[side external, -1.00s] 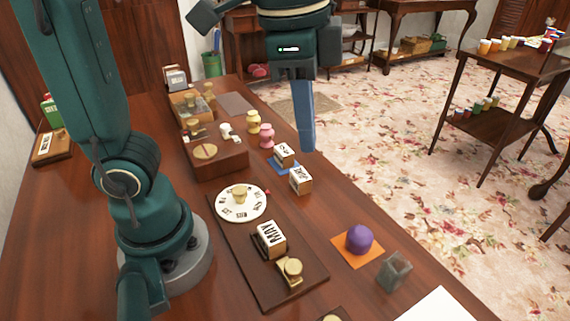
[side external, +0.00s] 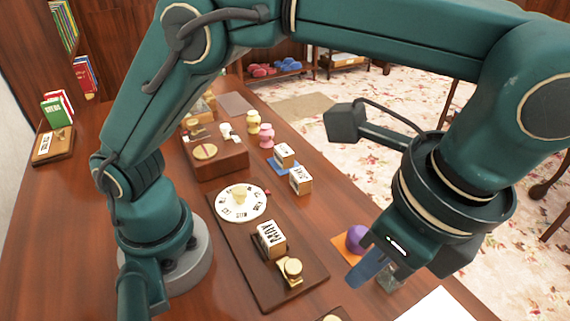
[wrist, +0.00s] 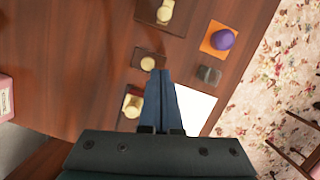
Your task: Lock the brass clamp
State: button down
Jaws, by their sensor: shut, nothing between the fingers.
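A brass clamp with a round pale knob (side external: 291,270) sits at the near end of a dark wooden board (side external: 262,290). A MAY block (side external: 271,239) stands just behind it on the same board. In the wrist view a brass piece with a round knob (wrist: 165,11), apparently this clamp, shows at the top edge, partly cut off. My gripper (side external: 358,281) is shut and empty, its blue fingers to the right of the clamp and apart from it. In the wrist view the shut fingers (wrist: 160,74) point up the picture, below the clamp.
A purple dome (wrist: 222,39) on an orange square (wrist: 207,46), a grey translucent cup (wrist: 209,74) and a white sheet (wrist: 197,108) lie near the fingers. Another knob on a small plate (wrist: 148,62) is just left of them. A round dial (side external: 241,203) lies on the board.

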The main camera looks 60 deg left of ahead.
aim_at(301, 269)
jog(key=x, duration=1)
jog(key=shift+a+f, duration=0.15)
jog(key=shift+f, duration=0.05)
jog(key=shift+s+a+r, duration=0.1)
jog(key=shift+s+a, duration=0.05)
jog(key=shift+a, duration=0.45)
jog(key=shift+s+a+r, duration=0.1)
jog(key=shift+s+a, duration=0.05)
jog(key=shift+a, duration=0.5)
jog(key=shift+s+a, duration=0.15)
jog(key=shift+a, duration=0.4)
jog(key=shift+a, duration=1)
